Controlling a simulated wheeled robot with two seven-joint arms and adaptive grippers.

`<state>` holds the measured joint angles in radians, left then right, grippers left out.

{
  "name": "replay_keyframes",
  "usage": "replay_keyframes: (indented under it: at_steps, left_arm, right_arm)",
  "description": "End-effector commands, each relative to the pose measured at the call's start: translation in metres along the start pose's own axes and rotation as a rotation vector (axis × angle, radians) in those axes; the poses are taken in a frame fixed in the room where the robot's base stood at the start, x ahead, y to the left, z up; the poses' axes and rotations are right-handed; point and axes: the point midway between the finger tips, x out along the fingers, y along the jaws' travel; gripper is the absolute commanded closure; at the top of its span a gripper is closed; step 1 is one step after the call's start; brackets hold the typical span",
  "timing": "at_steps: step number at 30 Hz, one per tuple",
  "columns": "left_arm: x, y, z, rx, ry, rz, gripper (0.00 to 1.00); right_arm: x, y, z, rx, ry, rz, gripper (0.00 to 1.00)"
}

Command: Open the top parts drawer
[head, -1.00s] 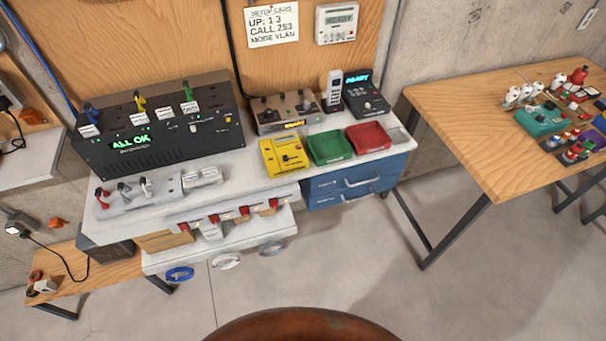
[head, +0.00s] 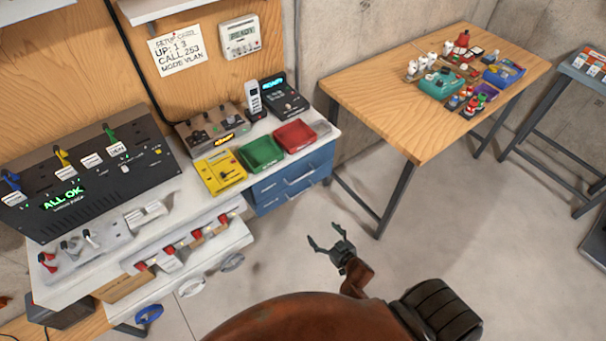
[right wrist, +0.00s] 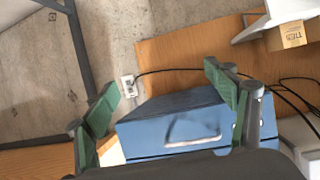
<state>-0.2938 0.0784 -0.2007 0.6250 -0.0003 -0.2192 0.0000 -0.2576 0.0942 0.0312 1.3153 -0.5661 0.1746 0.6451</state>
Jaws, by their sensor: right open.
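The blue parts drawer unit (head: 257,194) stands under the right end of the white bench in the head view. Its top drawer (head: 292,176) and the lower drawer each have a pale bar handle, and both look shut. My right gripper (head: 328,238) is open and empty, in the air to the right of and in front of the unit. In the right wrist view the blue unit (right wrist: 150,130) and a handle (right wrist: 192,132) show between the open fingers (right wrist: 168,95), with a gap to them. My left gripper is not in view.
Green (head: 260,153) and red (head: 294,135) trays and a yellow box (head: 220,171) sit on the bench above the drawers. A wooden table (head: 430,95) with a dark leg stands to the right. The floor in front of the drawers is clear.

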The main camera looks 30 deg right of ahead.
Motion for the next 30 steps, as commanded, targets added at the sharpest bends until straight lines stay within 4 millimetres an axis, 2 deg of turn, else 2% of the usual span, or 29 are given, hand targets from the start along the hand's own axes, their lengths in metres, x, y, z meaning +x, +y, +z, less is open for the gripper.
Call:
replay_keyframes:
  at_steps: [1,3,6,9,12,14,24,30]
  left_arm:
    - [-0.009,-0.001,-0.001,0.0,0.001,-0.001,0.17]
    - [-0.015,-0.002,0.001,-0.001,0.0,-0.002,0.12]
    - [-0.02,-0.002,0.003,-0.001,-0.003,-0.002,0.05]
    - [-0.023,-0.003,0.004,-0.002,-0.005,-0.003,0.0]
    - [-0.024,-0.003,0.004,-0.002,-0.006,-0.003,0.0]
    - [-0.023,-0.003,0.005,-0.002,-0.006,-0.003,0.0]
    - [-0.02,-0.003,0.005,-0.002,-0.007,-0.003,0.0]
    - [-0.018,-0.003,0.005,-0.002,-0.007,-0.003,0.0]
  right_arm:
    - [-0.002,0.001,-0.06,-0.003,0.094,-0.014,0.17]
    - [-0.008,-0.001,-0.123,-0.005,0.196,-0.036,0.12]
    - [-0.02,-0.004,-0.189,-0.012,0.304,-0.067,0.05]
    - [-0.031,-0.008,-0.228,-0.019,0.368,-0.089,0.01]
    - [-0.034,-0.01,-0.246,-0.023,0.397,-0.1,0.01]
    - [-0.031,-0.011,-0.251,-0.025,0.403,-0.102,0.01]
    - [0.016,-0.016,-0.27,-0.024,0.403,-0.102,0.01]
    - [0.033,-0.018,-0.277,-0.024,0.402,-0.102,0.01]
